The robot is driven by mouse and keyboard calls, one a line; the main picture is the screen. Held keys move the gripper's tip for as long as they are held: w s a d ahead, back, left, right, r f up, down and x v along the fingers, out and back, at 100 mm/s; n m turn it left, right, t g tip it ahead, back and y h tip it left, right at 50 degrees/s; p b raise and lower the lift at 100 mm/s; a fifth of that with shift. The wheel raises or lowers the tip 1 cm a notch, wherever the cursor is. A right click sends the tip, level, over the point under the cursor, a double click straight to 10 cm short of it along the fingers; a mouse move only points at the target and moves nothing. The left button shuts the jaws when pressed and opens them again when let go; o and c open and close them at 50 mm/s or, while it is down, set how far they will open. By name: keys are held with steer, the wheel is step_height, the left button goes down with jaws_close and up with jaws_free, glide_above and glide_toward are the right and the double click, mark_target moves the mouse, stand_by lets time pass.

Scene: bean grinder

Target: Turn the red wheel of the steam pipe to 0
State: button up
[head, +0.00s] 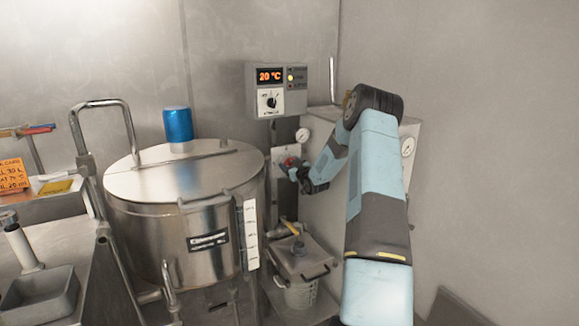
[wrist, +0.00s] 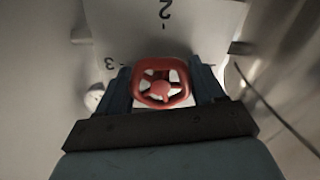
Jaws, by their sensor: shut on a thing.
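The red wheel (wrist: 161,84) shows in the wrist view between the two fingers of my gripper (wrist: 163,88), which is shut on its rim. Behind it is a pale dial plate (wrist: 195,30) with a "2" at the top and a "3" at the left, both rotated in this view. Other numbers are hidden, and I cannot tell which number the wheel points to. In the head view my gripper (head: 299,172) reaches the small plate right of the steel tank, and the red wheel (head: 290,162) is mostly covered by it.
A large steel tank (head: 190,185) with a blue cap (head: 178,124) stands left of my gripper. A control box (head: 277,90) reading 20 °C hangs above. Round gauges (head: 303,136) sit nearby. A lidded container (head: 301,258) stands below. A bare wall is at the right.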

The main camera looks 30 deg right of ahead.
steer(key=shift+s+f+m, duration=0.1)
steer(key=shift+f+m, duration=0.25)
steer(key=shift+m, duration=0.45)
steer(key=m, duration=0.9)
steer(key=shift+a, duration=0.15)
steer(key=shift+m, duration=0.3)
stand_by(1.4)
steer(key=o, duration=0.8)
steer(key=shift+o, duration=1)
steer(key=shift+r, duration=0.15)
steer(key=s, duration=1.3)
steer(key=shift+s+d, duration=0.35)
